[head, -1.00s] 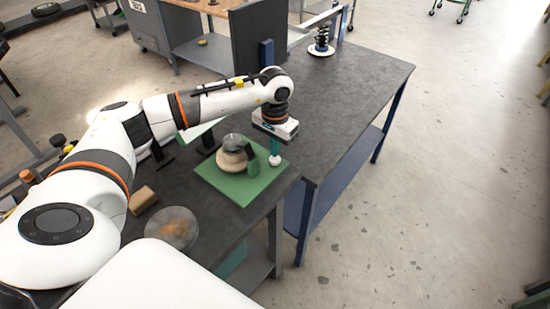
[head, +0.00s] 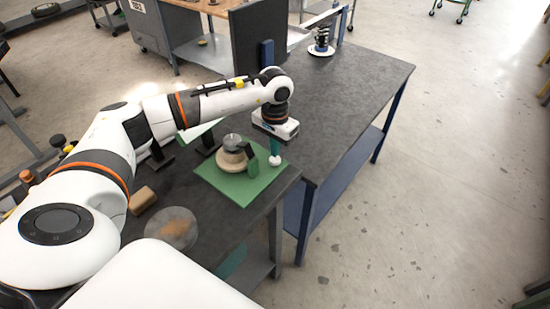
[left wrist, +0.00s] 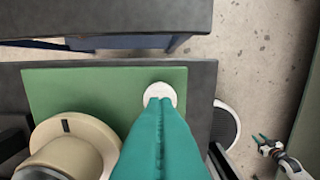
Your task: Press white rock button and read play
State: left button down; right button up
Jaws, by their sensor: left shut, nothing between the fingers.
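The white rock button (head: 275,160) is a small round white piece near the right corner of a green mat (head: 236,188). In the left wrist view the button (left wrist: 166,88) shows at the mat's (left wrist: 60,85) far edge, partly covered by my fingertips. My left gripper (head: 275,152) points straight down with its teal fingers shut and empty. In the left wrist view the fingertips (left wrist: 158,102) are right over the button; whether they touch it I cannot tell. A beige round device (head: 231,161) with a grey top sits on the mat, left of the gripper.
A coil spring on a white base (head: 321,48) stands on the far table (head: 350,90). That dark tabletop is mostly clear.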

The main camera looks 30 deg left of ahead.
pick_arm(q)
jog(key=shift+f, duration=0.1)
dwell(0.4)
jog(key=shift+f+b, duration=1)
jog(key=shift+r+p, duration=0.4)
jog(key=shift+r, duration=0.2)
notch_tip(320, 180, up, 7)
jog(key=p, duration=0.3)
jog(key=shift+f, duration=0.15)
